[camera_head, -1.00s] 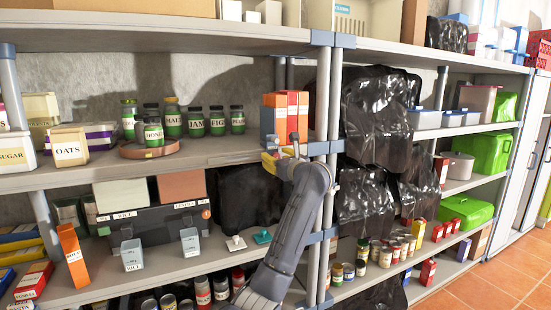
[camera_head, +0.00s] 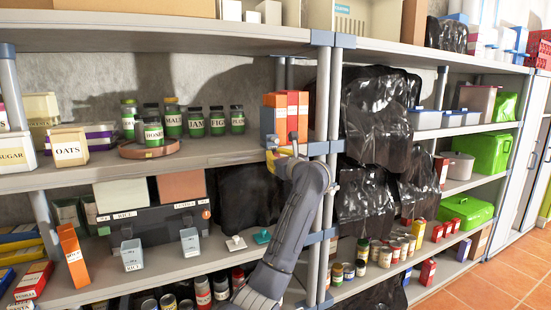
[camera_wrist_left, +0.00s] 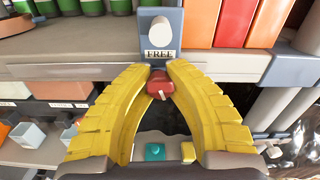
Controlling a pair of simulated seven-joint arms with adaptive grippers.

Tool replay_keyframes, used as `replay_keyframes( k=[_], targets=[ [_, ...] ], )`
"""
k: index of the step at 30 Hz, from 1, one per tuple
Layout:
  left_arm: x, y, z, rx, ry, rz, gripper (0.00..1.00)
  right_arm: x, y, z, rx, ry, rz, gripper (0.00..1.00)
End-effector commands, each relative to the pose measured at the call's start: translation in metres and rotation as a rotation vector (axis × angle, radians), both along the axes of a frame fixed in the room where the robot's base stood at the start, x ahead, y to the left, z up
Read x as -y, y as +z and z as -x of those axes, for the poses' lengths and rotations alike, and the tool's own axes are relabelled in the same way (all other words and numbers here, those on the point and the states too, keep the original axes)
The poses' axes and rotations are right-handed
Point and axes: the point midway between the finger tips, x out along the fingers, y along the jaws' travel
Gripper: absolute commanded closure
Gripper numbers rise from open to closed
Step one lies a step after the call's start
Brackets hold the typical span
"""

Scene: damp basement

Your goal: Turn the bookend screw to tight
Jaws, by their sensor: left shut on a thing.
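The grey-blue bookend (camera_wrist_left: 176,28) stands at the shelf's front edge, left of the orange and red books (camera_wrist_left: 232,22). It carries a white round knob (camera_wrist_left: 160,32) and a label reading FREE (camera_wrist_left: 160,54). Below the label is the red screw (camera_wrist_left: 160,84) with a pale pointer mark at its lower side. My left gripper (camera_wrist_left: 158,80) has its yellow fingertips shut on the screw from both sides. In the head view the left gripper (camera_head: 283,152) is at the shelf edge below the books (camera_head: 292,112), and it largely hides the screw. My right gripper is not in view.
Labelled jars (camera_head: 153,132), one on a round brown tray, stand left of the books. A grey shelf post (camera_head: 322,110) rises close to the right. The lower shelf (camera_head: 160,262) holds a dark case, small boxes and a teal piece (camera_head: 262,237). Black plastic (camera_head: 375,115) hangs right.

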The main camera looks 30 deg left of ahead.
Motion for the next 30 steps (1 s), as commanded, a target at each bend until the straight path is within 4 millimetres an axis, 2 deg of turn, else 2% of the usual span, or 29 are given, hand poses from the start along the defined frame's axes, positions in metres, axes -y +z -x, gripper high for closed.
replay_keyframes(
  k=[5,16,26,27,30],
  targets=[
    [0.0002,-0.0029,-0.0004,-0.019,-0.001,-0.006,1.0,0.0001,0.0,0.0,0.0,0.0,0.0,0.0],
    [0.0002,-0.0034,-0.0003,-0.199,-0.001,-0.121,1.0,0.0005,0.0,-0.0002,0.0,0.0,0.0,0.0],
    [0.0,-0.0041,-0.0004,-0.214,-0.001,-0.13,1.0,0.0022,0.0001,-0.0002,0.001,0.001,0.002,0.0],
    [0.0,-0.0042,-0.0004,-0.214,-0.001,-0.13,0.84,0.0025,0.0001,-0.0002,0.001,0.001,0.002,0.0],
    [0.0001,-0.0037,-0.0003,-0.212,-0.001,-0.13,0.73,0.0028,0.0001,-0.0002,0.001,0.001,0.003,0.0]
  ],
)
